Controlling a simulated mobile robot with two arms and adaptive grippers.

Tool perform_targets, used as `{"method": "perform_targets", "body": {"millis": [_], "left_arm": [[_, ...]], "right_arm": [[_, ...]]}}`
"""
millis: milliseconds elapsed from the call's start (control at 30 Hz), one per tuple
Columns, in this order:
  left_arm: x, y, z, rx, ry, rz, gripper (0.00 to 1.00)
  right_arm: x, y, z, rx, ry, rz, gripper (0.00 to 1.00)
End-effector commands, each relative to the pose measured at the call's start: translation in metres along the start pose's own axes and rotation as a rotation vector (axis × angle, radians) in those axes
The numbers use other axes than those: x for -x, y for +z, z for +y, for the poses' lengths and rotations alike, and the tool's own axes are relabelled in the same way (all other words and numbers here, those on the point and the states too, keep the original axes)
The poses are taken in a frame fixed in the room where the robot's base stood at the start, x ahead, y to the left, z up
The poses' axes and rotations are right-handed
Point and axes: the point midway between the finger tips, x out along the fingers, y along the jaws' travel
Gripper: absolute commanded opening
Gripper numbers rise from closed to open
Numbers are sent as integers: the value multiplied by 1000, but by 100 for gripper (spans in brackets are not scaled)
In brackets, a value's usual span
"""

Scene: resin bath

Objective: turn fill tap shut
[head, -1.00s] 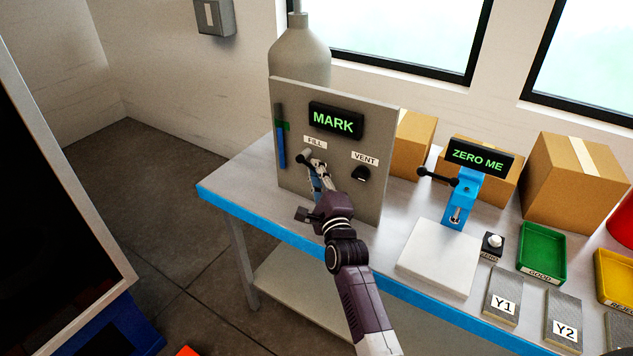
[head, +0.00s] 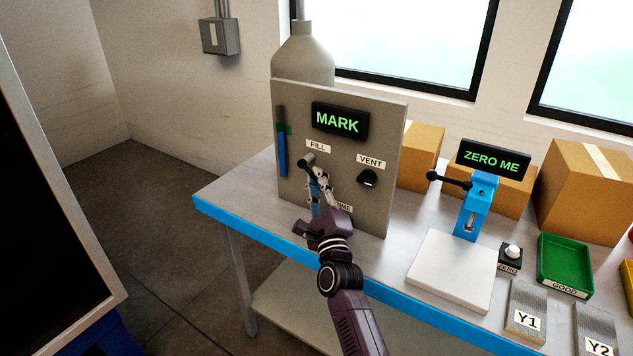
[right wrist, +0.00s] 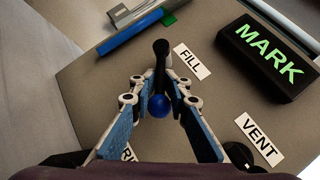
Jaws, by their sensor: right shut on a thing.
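The fill tap (head: 306,160) is on the upright grey panel (head: 390,150), just below the FILL label (head: 318,146). In the right wrist view it is a black lever (right wrist: 160,60) with a blue ball end (right wrist: 158,106). My right gripper (head: 319,180) is at the panel below the tap's pivot. In the right wrist view its blue-padded fingers (right wrist: 160,88) stand on both sides of the lever, closed on it, with the ball between them. In the head view the gripper hides most of the lever. My left gripper is not in view.
A black vent knob (head: 368,178) sits right of the tap, under the VENT label. The MARK display (head: 340,121) is above. A label below the gripper is partly hidden. A blue clamp (head: 474,205) and white plate (head: 452,270) stand to the right on the table.

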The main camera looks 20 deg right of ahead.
Motion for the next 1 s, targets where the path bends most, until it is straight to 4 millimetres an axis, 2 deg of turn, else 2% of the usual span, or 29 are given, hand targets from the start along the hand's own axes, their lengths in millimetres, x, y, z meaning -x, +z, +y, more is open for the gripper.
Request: {"method": "perform_targets", "body": {"millis": [200, 233, 333, 667, 867, 1000], "left_arm": [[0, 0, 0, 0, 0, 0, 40], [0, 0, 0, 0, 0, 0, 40], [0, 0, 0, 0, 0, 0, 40], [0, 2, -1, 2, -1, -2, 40], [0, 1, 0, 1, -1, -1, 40], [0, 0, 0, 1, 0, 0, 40]], "right_arm": [[0, 0, 1, 0, 3, 0, 0], [0, 0, 1, 0, 3, 0, 16], [0, 0, 1, 0, 3, 0, 25], [3, 0, 1, 0, 2, 0, 25], [27, 0, 1, -1, 3, 1, 25], [55, -1, 2, 0, 5, 2, 25]]}}
